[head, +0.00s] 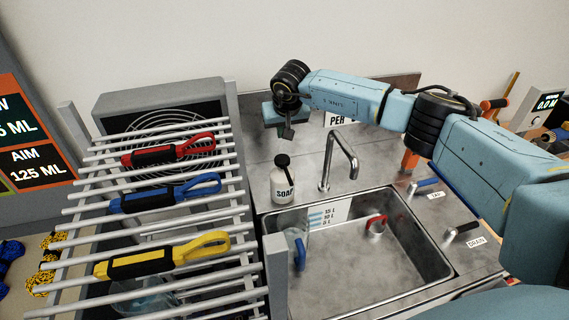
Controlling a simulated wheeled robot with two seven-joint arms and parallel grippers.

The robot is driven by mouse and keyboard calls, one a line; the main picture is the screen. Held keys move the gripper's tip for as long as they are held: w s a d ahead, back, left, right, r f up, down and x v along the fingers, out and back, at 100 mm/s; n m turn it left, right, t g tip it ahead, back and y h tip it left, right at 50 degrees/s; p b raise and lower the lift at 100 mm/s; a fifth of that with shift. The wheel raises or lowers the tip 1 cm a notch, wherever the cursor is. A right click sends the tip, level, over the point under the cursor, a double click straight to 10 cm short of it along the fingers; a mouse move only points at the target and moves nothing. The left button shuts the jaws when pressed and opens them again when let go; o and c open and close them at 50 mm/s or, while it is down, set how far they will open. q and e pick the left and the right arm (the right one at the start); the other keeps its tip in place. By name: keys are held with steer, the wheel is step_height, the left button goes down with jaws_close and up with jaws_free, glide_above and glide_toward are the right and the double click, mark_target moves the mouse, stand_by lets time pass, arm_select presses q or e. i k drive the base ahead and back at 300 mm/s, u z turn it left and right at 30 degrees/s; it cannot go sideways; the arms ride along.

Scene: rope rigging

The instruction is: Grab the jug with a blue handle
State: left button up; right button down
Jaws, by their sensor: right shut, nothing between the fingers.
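A jug with a blue handle (300,254) sits at the left side of the sink (345,275). Its handle faces right, and the rest of its body is partly hidden by the sink's near-left edge and the rack post. My right gripper (286,132) is shut and empty. It hangs above and behind the soap bottle, up and to the left of the tap, well apart from the jug. My left gripper is not in view.
A small red-handled vessel (376,228) stands in the sink. A soap bottle (283,184) and a tap (339,160) stand behind the sink. A barred rack (85,230) at left holds red, blue and yellow handled straps. Tap and drain levers (462,231) sit at right.

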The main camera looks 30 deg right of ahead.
mark_target(295, 224)
steer(key=k, duration=1)
